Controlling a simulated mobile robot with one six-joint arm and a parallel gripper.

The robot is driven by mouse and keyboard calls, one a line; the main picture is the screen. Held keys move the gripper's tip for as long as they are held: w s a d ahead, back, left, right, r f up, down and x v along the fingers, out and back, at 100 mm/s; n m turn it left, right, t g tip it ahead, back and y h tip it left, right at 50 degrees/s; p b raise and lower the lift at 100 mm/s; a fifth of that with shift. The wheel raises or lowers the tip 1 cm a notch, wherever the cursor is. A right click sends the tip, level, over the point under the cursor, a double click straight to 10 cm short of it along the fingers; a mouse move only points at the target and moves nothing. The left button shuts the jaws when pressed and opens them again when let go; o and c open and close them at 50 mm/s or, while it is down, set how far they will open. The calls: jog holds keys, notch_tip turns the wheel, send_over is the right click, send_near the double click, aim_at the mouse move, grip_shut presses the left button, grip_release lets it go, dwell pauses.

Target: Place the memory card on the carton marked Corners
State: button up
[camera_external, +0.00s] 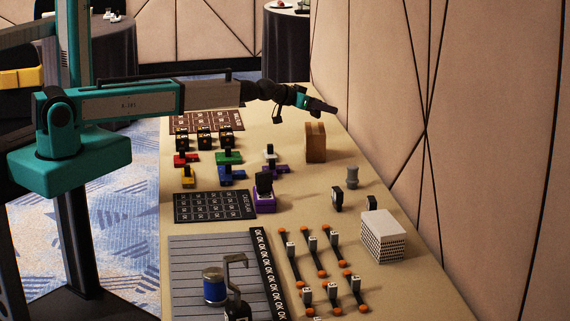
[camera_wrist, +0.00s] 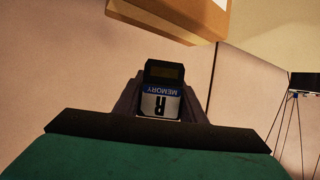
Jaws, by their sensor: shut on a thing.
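The memory card (camera_wrist: 161,100) is held in my gripper (camera_wrist: 160,112); its blue and white label reads MEMORY with a large R, upside down in the wrist view. In the external view, my gripper (camera_external: 318,104) is above the table, over the top of a brown carton (camera_external: 315,143) and slightly to its right. The card is too small to tell apart from the gripper there. A brown carton (camera_wrist: 178,20) also shows at the top of the wrist view, apart from the card. I cannot read the word Corners on any carton.
Several small dark boxes (camera_external: 204,139) stand left of the brown carton. Coloured blocks (camera_external: 229,157) and a purple stand (camera_external: 264,198) are nearer. A white stack (camera_external: 383,236) and a grey cylinder (camera_external: 352,176) stand on the right. A wall runs along the table's right side.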

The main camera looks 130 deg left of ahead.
aim_at(323, 126)
jog(key=shift+f, duration=0.1)
dwell(0.3)
jog(key=shift+f+p, duration=0.6)
jog(key=shift+f, duration=1.05)
jog(key=shift+f, duration=0.15)
jog(key=o, duration=1)
jog(key=shift+o, duration=0.2)
jog(key=shift+d+r, duration=0.1)
jog(key=shift+r, duration=0.1)
jog(key=b+v, duration=0.2)
jog(key=v, duration=0.9)
jog(key=shift+d+b, duration=0.3)
jog(key=shift+s+r, duration=0.15)
jog(key=shift+a, duration=0.1)
